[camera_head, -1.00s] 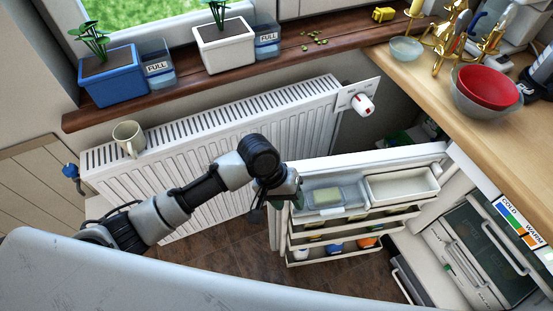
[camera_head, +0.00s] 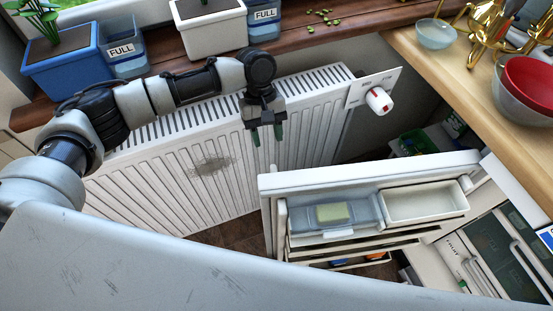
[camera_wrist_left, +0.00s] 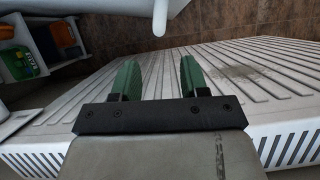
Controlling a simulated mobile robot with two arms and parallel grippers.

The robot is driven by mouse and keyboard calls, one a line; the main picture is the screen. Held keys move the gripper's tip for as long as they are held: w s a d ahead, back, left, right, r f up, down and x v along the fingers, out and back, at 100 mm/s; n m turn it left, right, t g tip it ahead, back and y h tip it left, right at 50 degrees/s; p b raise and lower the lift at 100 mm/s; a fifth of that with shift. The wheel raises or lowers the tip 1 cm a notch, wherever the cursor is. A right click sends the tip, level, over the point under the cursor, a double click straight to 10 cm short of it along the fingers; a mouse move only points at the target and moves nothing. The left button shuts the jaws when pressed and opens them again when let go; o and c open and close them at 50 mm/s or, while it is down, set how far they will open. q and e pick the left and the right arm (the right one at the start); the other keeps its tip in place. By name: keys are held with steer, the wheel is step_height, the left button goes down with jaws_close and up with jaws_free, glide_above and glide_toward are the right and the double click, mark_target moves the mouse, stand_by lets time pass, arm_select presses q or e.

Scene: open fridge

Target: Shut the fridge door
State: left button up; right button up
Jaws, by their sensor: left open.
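The fridge door (camera_head: 272,187) stands open in the head view, its inner side with bins and racks facing me. A clear bin (camera_head: 362,213) and a white bin (camera_head: 425,202) sit at its top. The fridge interior (camera_head: 500,255) shows at the lower right. My left gripper (camera_head: 267,134) is open and empty, in front of the radiator, beyond the door's left end and apart from it. Its two green fingers (camera_wrist_left: 158,80) show apart in the left wrist view with nothing between them. My right gripper is not in view.
The ribbed white radiator (camera_head: 190,175) runs under the sill behind the door, with a valve knob (camera_head: 379,100) at its right end. The sill (camera_head: 290,45) holds planters. The wooden counter (camera_head: 450,75) with bowls lies right. A green box (camera_head: 412,142) is behind the door.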

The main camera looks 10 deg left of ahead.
mark_target(272, 166)
arm_select(q)
steer(key=x, duration=0.9)
steer(key=shift+w+f+b, duration=0.15)
steer(key=shift+f+b, duration=0.15)
steer(key=shift+f, duration=0.1)
steer(key=shift+s+f, duration=0.2)
steer(key=shift+f, duration=0.3)
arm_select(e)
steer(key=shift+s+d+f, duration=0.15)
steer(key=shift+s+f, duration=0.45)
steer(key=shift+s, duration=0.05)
arm_select(q)
jaws_close()
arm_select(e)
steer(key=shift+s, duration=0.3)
